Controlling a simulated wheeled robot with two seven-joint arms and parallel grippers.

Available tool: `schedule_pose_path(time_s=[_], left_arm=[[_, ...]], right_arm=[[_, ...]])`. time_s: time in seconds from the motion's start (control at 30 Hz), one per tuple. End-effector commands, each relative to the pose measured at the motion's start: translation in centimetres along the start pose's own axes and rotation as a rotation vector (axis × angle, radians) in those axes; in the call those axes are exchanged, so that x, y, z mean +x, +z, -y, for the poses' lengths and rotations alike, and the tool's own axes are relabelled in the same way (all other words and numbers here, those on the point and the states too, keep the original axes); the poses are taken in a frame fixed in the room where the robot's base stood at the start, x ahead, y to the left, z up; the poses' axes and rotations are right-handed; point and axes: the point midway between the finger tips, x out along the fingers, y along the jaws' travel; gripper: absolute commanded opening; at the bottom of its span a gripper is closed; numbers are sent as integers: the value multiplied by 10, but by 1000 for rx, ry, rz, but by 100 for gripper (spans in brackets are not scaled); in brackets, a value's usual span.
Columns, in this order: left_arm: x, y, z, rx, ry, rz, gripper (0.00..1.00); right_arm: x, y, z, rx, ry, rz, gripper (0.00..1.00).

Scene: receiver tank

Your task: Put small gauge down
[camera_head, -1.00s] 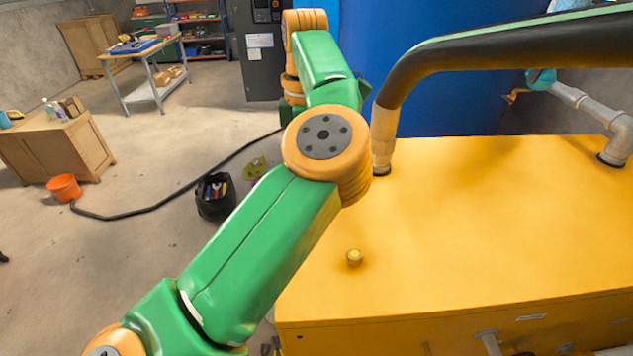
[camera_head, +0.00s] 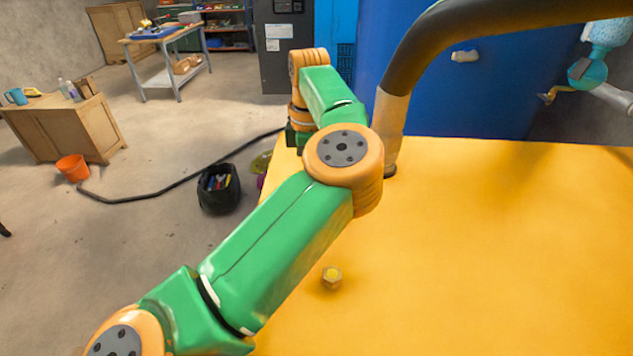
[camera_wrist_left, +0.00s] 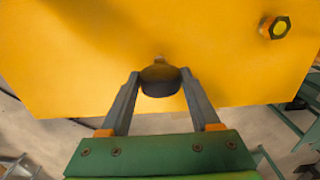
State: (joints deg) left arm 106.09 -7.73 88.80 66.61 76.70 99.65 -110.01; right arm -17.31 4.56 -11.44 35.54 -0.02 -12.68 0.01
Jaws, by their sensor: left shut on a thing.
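The small gauge (camera_wrist_left: 160,84) is a dark, rounded piece with a short stem on its far side, seen in the left wrist view. My left gripper (camera_wrist_left: 160,76) is shut on it, with a finger on each side. The gauge shows against the yellow top (camera_wrist_left: 90,50) near its edge; I cannot tell whether it touches the surface. In the head view my left arm crosses the picture from the lower left, and neither its gripper nor the gauge can be made out. My right gripper is not in view.
A brass hex fitting (camera_head: 332,277) stands on the yellow tank top (camera_head: 480,250); it also shows in the wrist view (camera_wrist_left: 275,27). A thick black hose (camera_head: 415,60) rises from the top.

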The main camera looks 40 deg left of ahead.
Motion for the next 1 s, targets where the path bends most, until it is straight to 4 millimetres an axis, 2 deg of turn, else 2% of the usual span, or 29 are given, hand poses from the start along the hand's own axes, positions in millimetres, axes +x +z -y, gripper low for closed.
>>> schedule_pose_path(time_s=[0.27,0.3,0.4,0.63,0.73,0.77,0.87,1.0], left_arm=[[1,0,0,0,1,0,0],[0,0,0,0,1,0,71],[0,0,0,0,1,0,93],[0,0,0,0,1,0,93],[-7,0,0,0,1,0,93],[-8,0,-1,1,3,2,93],[-26,0,-1,3,6,2,93],[-67,0,-1,2,6,1,93]], right_arm=[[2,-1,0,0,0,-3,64],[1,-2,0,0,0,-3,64],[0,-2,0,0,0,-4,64],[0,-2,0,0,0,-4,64],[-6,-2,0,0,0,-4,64],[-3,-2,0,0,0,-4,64],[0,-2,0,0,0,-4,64],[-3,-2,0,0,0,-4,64]])
